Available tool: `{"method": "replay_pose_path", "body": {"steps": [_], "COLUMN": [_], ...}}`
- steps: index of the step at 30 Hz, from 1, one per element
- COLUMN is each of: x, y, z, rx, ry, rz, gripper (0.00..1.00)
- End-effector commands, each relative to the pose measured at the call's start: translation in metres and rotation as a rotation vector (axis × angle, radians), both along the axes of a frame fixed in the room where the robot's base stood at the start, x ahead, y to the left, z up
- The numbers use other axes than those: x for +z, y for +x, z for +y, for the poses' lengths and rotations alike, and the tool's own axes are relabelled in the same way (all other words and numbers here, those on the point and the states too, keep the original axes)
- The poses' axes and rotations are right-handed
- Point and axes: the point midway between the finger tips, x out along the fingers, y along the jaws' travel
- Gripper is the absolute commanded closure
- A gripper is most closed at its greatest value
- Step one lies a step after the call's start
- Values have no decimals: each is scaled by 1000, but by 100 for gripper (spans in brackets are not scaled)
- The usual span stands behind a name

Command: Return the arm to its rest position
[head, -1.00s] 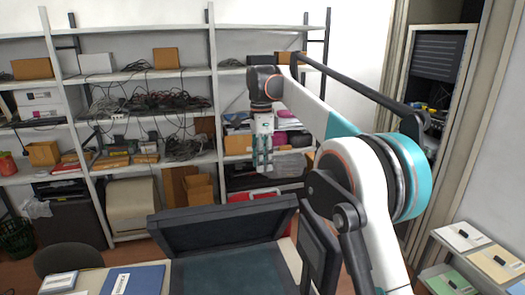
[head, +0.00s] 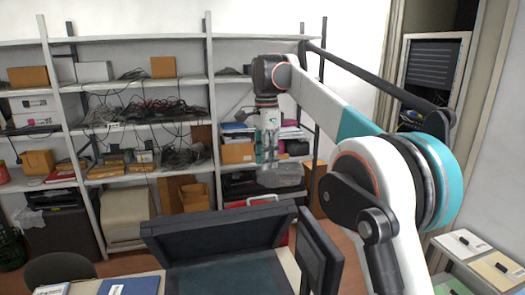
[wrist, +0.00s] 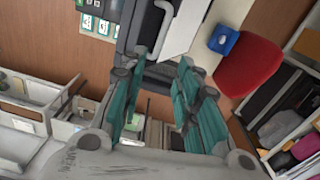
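My arm reaches out from the lower right of the head view, with its white and teal elbow near the camera. My gripper (head: 267,160) hangs down at the arm's far end, in front of the shelves. The wrist view shows its teal fingers (wrist: 158,98) spread apart with nothing between them, so it is open and empty. I cannot make out a toner cartridge in either view.
A large machine with a raised dark lid (head: 218,232) stands below the arm. White shelves (head: 100,80) with boxes and cables line the back. A stand with trays (head: 462,243) is at the right. A red chair (wrist: 250,66) shows in the wrist view.

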Motion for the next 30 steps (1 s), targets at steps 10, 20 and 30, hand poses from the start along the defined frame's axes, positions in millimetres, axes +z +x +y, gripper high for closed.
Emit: {"method": "replay_pose_path", "body": {"steps": [10, 20, 30], "x": [-53, -127, -240], "y": [-64, -147, -245], "z": [-60, -110, -153], "rx": [267, 522, 781], "ry": [19, -18, -110], "rz": [-144, -284, -415], "gripper": [70, 70, 70]}}
